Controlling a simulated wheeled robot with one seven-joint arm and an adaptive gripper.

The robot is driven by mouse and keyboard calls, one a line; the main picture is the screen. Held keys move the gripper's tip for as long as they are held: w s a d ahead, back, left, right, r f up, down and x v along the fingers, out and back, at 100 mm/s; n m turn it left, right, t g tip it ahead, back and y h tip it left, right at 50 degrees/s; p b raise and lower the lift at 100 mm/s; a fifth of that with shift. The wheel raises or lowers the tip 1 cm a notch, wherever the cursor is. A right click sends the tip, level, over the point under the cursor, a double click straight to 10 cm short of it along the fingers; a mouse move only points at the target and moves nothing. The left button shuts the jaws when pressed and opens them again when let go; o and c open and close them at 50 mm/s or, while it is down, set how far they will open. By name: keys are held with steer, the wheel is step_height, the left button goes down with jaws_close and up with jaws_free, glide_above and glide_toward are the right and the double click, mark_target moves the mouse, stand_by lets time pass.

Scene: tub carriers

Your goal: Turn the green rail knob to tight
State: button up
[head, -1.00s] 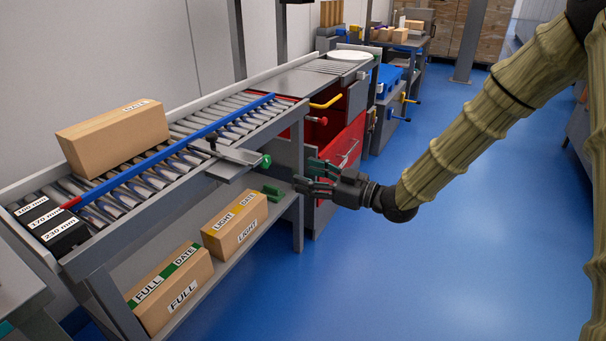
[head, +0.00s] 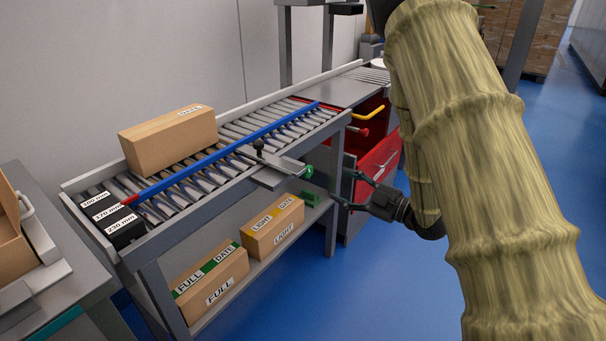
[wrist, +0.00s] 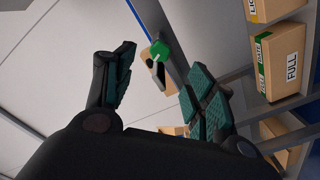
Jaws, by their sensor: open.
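The green rail knob (head: 308,172) sits at the front end of a grey bracket (head: 275,176) on the conveyor's near side. The bracket reaches back toward the blue rail (head: 225,152) lying along the rollers. My gripper (head: 352,190) is open and empty, to the right of the knob and slightly lower, apart from it. In the wrist view the green knob (wrist: 160,49) shows beyond and between my spread fingers (wrist: 155,90). Any tight or loose marking on the knob is too small to tell.
A cardboard box (head: 168,140) stands on the rollers behind the blue rail. Black labelled blocks (head: 110,219) sit at the left end. FULL (head: 211,284) and LIGHT (head: 273,227) cartons lie on the lower shelf. A red drawer unit (head: 378,165) stands close behind my gripper.

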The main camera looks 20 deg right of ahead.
mark_target(311, 173)
steer(key=b+x, duration=0.1)
steer(key=x, duration=0.9)
steer(key=shift+a, duration=0.2)
steer(key=c, duration=1)
steer(key=shift+r+p, duration=0.1)
steer(key=shift+p, duration=0.3)
